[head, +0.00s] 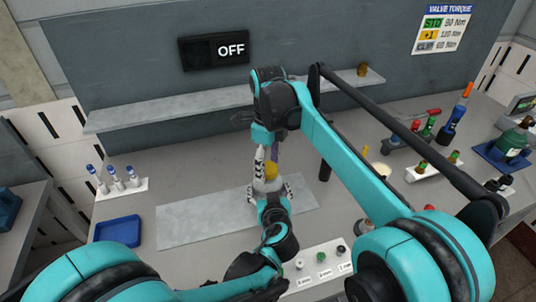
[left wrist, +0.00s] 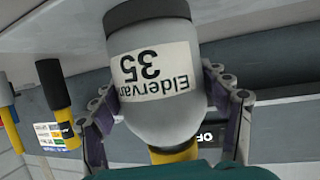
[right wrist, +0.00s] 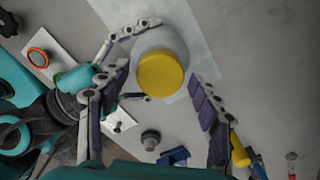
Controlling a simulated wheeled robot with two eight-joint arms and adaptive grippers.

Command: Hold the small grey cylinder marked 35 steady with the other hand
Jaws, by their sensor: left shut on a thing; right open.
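The small grey cylinder (head: 269,184) has a yellow cap and stands near the middle of the worktable. In the left wrist view the cylinder (left wrist: 163,108) shows its white label, "Eldervan 35", upside down. My left gripper (left wrist: 164,92) is shut on it, one finger on each side. My right gripper (head: 267,156) is above the cylinder, pointing down. In the right wrist view my right gripper (right wrist: 162,90) has its fingers spread wide, with the yellow cap (right wrist: 160,73) between and beyond them. My arms partly hide the cylinder in the head view.
A pale mat (head: 195,218) lies under the work area. A blue tray (head: 117,231) and a white rack of vials (head: 122,188) stand left. A white button panel (head: 322,261) lies in front. Bottles and tools crowd the right side. A wall display (head: 231,49) reads OFF.

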